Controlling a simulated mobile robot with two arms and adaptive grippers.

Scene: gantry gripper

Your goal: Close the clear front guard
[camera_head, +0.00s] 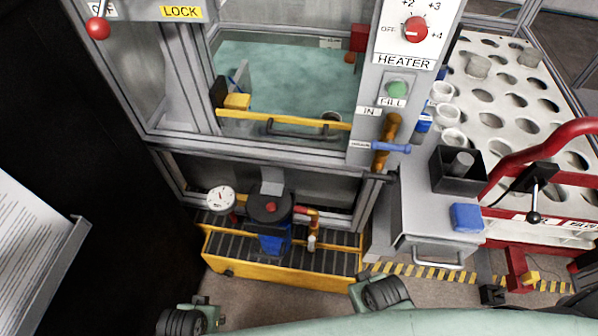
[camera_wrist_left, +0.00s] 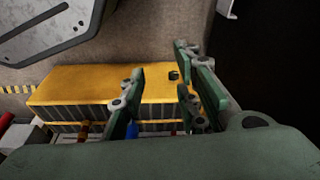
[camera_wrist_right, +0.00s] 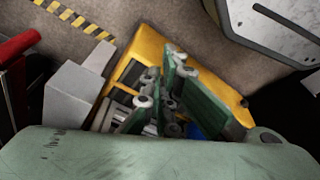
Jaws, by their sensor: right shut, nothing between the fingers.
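The clear front guard appears to be the transparent pane in the grey metal frame in the head view, above a yellow bottom rail (camera_head: 275,118) with a dark handle (camera_head: 300,131). Pale green-blue shows through the framed area. I cannot tell the pane's edges clearly. In the right wrist view my right gripper (camera_wrist_right: 163,80) is shut and empty, in front of the same kind of yellow tray. Neither touches the guard.
A yellow drip tray (camera_head: 235,276) with a blue pump (camera_head: 271,237) and a gauge (camera_head: 222,199) stands below the frame. A grey shelf (camera_head: 415,215) with a blue block (camera_head: 466,217) and a red-railed perforated rack (camera_head: 500,120) lie right. A heater panel (camera_head: 404,62) adjoins the frame.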

